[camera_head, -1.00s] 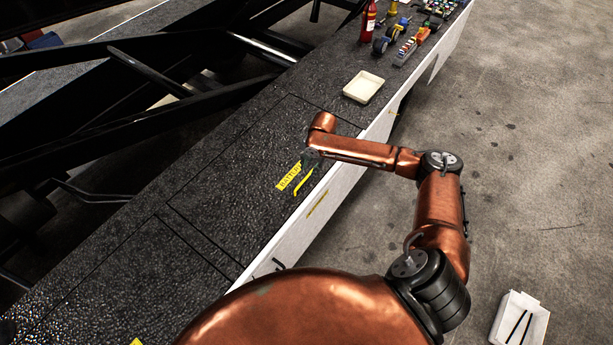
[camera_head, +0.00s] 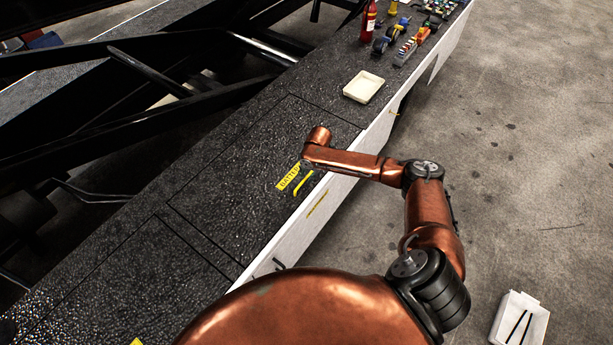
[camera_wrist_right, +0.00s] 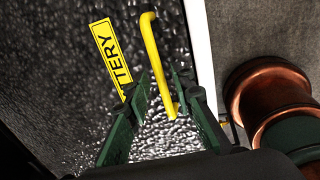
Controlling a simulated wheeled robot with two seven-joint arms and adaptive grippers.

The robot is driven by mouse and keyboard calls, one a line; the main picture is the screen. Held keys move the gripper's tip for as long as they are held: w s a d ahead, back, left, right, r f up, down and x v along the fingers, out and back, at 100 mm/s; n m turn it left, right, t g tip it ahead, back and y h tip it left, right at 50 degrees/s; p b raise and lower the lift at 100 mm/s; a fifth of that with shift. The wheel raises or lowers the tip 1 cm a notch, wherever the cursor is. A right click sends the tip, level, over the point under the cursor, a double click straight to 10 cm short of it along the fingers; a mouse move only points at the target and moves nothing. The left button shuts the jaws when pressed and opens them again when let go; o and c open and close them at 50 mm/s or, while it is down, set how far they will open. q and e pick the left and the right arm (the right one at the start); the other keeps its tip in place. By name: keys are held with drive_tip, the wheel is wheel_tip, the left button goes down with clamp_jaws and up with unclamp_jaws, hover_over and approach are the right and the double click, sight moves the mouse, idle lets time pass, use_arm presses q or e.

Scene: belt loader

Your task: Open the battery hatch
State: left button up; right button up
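The battery hatch (camera_head: 230,190) is a dark, rough panel outlined by a thin seam in the loader's top surface, and it lies flat and shut. A yellow BATTERY label (camera_head: 288,177) and a yellow bar handle (camera_head: 303,184) are near its right edge. In the right wrist view the handle (camera_wrist_right: 152,55) runs down between the green fingers of my right gripper (camera_wrist_right: 160,95). The fingers are apart, and the handle's lower end is closer to the right finger. Contact cannot be told. In the head view this gripper is mostly hidden by my arm. My left gripper is not in view.
A cream tray (camera_head: 363,87) sits on the deck beyond the hatch. A red bottle (camera_head: 368,22) and several small items stand farther back. The deck's white side (camera_head: 300,225) drops to the concrete floor. A white bin (camera_head: 519,322) is on the floor at lower right.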

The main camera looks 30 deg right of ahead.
clamp_jaws()
drive_tip(key=shift+r, duration=0.1)
idle(0.4)
